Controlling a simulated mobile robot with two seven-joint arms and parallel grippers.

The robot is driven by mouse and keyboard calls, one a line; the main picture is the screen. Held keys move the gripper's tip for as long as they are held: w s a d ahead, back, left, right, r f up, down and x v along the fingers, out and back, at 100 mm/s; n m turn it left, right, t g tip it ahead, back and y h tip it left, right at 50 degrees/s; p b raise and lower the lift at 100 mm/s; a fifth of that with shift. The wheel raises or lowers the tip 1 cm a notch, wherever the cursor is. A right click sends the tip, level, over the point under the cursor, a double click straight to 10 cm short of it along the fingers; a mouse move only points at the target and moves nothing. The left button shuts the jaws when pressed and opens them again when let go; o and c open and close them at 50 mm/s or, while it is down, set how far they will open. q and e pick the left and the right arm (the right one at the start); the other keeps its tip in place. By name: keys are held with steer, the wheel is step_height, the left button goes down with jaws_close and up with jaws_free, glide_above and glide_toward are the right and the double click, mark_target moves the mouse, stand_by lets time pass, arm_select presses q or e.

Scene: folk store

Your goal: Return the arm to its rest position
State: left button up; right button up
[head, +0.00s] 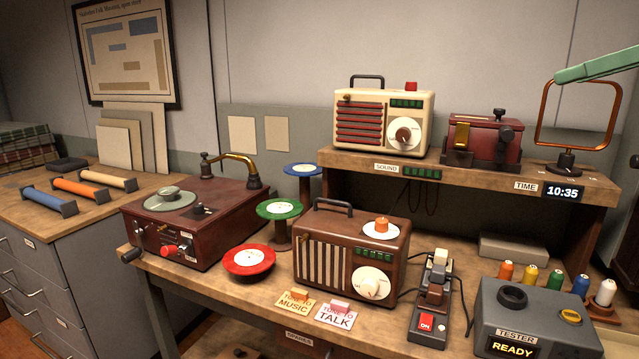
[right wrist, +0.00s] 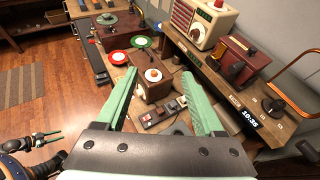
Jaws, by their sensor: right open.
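My right gripper (right wrist: 158,78) is open in the right wrist view, with its two green fingers spread and nothing between them. Beyond and below the fingers is the brown radio (right wrist: 152,82) on the workbench, apart from them. In the head view a green finger (head: 602,65) of this gripper enters at the upper right edge, in front of the copper-coloured loop (head: 541,112) on the shelf. Dark parts with small greenish tips, probably my left gripper, show at the lower left of the right wrist view; their opening is unclear. The head view does not show the left gripper.
The workbench holds a red record player (head: 190,222), the brown radio (head: 325,262), a switch strip (head: 432,300) and a grey tester (head: 520,325). The raised shelf (head: 470,172) carries a cream radio (head: 385,120) and a red device (head: 485,140). Wooden floor (right wrist: 60,75) is open at left.

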steer(key=w+a+f+g+y+p, duration=0.1)
steer(key=w+a+f+g+y, duration=0.25)
steer(key=a+f, duration=0.5)
steer(key=w+a+f+g+y, duration=0.2)
steer(key=a+f+y, duration=0.35)
steer(key=a, duration=0.55)
steer(key=a+f+m+t+y+p, duration=0.1)
steer(key=a+f+m+t+y, duration=0.4)
steer(key=f+m, duration=0.6)
steer(key=s+d+f+m+t+h+p, duration=0.1)
steer(key=s+d+f+m+t+h, duration=0.15)
steer(key=f+m+h, duration=0.65)
steer(key=s+d+f+m+t+h, duration=0.1)
steer(key=s+f+m+t+h, duration=0.3)
steer(key=f+m, duration=0.9)
arm_select(q)
step_height(320, 180, up, 4)
steer(key=shift+s+r+p, duration=0.1)
steer(key=shift+p, duration=0.5)
arm_select(e)
steer(key=s+d+f+m+g+h, duration=0.3)
steer(key=s+f+m+g+h, duration=0.2)
steer(key=s+f, duration=1.5)
step_height(320, 180, down, 2)
steer(key=m+g, duration=0.2)
steer(key=g, duration=0.1)
steer(key=shift+s+f+m+g+h, duration=0.25)
steer(key=shift+s+m+g+h, duration=0.05)
steer(key=shift+s, duration=0.05)
